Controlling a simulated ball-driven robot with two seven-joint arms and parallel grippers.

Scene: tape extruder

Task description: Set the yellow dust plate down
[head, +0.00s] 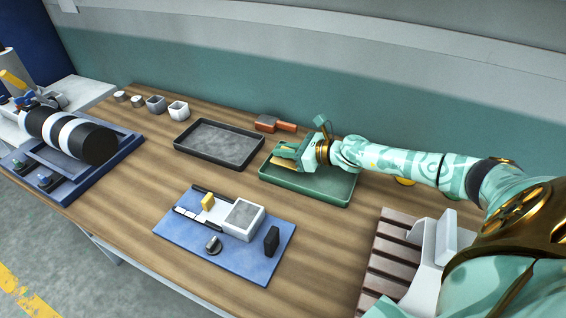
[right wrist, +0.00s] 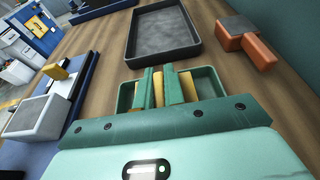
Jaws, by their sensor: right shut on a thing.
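The yellow dust plate (right wrist: 158,89) shows as a narrow strip between the fingers of my right gripper (right wrist: 162,86), which is shut on it. In the head view my right gripper (head: 285,157) is over the left part of the green tray (head: 325,189). A yellowish edge (head: 283,161) shows at its fingers. In the wrist view the plate is low over or in the green tray (right wrist: 125,97); I cannot tell whether it touches the floor. More yellow (right wrist: 187,84) shows right of the fingers. My left gripper is not in view.
A dark empty tray (head: 218,144) lies left of the green tray. An orange-handled brush-like tool (head: 275,124) lies behind. A blue mat (head: 185,233) with a small fixture and yellow block (head: 208,201) is in front. A brown slatted rack (head: 385,252) stands at right.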

